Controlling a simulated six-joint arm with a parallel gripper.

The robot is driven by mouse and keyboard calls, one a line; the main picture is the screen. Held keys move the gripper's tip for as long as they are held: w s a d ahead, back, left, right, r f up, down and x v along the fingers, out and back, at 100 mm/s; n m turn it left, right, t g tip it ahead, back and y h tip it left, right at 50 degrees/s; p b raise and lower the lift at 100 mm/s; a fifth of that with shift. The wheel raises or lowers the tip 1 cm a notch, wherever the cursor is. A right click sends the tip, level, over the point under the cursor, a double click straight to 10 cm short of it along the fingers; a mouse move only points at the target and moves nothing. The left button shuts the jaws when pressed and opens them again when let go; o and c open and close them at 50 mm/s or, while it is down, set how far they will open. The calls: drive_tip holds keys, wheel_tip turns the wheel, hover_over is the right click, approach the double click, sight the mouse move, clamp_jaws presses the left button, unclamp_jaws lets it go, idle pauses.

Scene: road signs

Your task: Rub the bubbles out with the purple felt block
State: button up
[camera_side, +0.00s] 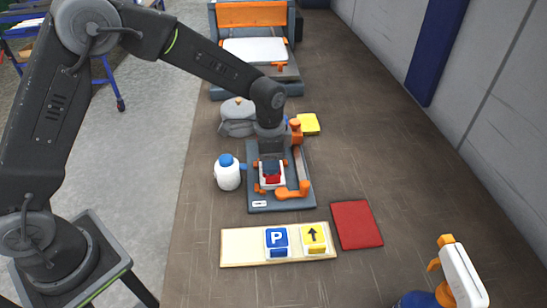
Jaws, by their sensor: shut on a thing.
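My gripper (270,158) points down over a small sign plate (271,180) with red and white on it. The plate sits in a grey fixture (262,198) with orange clamps. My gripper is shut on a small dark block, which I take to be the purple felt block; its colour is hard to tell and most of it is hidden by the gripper. The block is at the plate's upper part; whether it touches the plate cannot be told. Bubbles are too small to make out.
A white bottle with a blue cap (228,174) stands close left of the fixture. A grey rounded container (237,118) and a yellow block (309,124) are behind. In front are a cream tray (243,248) with two signs, a red mat (357,224) and a spray bottle (460,278).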

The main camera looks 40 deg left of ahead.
drive_tip(key=shift+s+a, duration=0.15)
drive_tip(key=shift+s, duration=0.05)
drive_tip(key=shift+w+d, duration=0.5)
drive_tip(key=shift+s+a, duration=0.15)
drive_tip(key=shift+r, duration=0.1)
drive_tip(key=shift+r, duration=2.5)
drive_tip(key=a+r+n, duration=0.2)
drive_tip(key=a, duration=0.5)
drive_tip(key=s+a+r+n, duration=0.1)
drive_tip(key=a+r+n, duration=0.1)
drive_tip(key=a, duration=0.4)
drive_tip(key=shift+s+a+r+n, duration=0.2)
drive_tip(key=shift+a+n, duration=0.2)
drive_tip(key=shift+n, duration=0.4)
